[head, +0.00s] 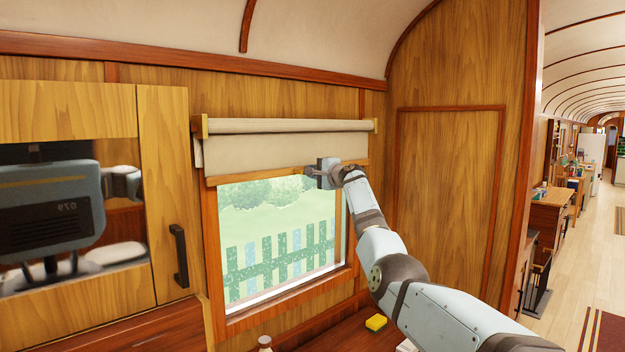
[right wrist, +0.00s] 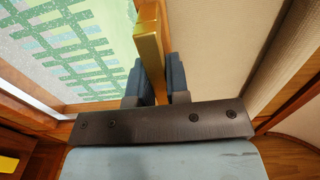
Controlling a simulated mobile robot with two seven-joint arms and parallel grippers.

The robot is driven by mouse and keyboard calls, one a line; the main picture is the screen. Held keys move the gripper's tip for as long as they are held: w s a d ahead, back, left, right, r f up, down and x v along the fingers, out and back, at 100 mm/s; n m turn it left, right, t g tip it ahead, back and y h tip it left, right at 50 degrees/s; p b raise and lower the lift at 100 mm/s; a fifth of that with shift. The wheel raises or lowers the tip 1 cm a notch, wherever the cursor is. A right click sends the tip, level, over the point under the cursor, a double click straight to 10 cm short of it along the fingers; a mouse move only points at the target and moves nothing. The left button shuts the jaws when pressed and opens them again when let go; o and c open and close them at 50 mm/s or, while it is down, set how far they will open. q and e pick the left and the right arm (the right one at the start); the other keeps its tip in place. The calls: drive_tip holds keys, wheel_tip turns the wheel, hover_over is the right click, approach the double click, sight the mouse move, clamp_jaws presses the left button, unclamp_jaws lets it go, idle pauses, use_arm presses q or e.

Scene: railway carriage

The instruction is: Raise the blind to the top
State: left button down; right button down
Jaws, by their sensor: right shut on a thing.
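The cream blind (head: 265,152) hangs from its roller (head: 290,126) over the upper part of the window (head: 280,235). Its wooden bottom bar (head: 255,176) lies across the window, a short way below the roller, with clear glass beneath. My right gripper (head: 317,173) is at the right part of this bar. In the right wrist view the two blue fingers of my right gripper (right wrist: 154,78) are shut on the bar (right wrist: 149,45), one on each side, with cream fabric (right wrist: 222,45) to the right.
A wooden cabinet with a black handle (head: 179,256) and a mirror stands left of the window. A yellow sponge-like block (head: 376,323) and a small bottle (head: 265,343) are on the surface below. A wooden panel (head: 450,190) is to the right.

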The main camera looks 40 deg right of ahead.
drive_tip(key=shift+s+r, duration=0.1)
drive_tip(key=shift+r, duration=0.4)
drive_tip(key=c, duration=1.1)
unclamp_jaws()
drive_tip(key=shift+f, duration=0.2)
drive_tip(key=s+d+b, duration=0.1)
drive_tip(key=s+b, duration=0.3)
drive_tip(key=s, duration=0.9)
drive_tip(key=shift+s+b, duration=0.25)
drive_tip(key=shift+b, duration=0.1)
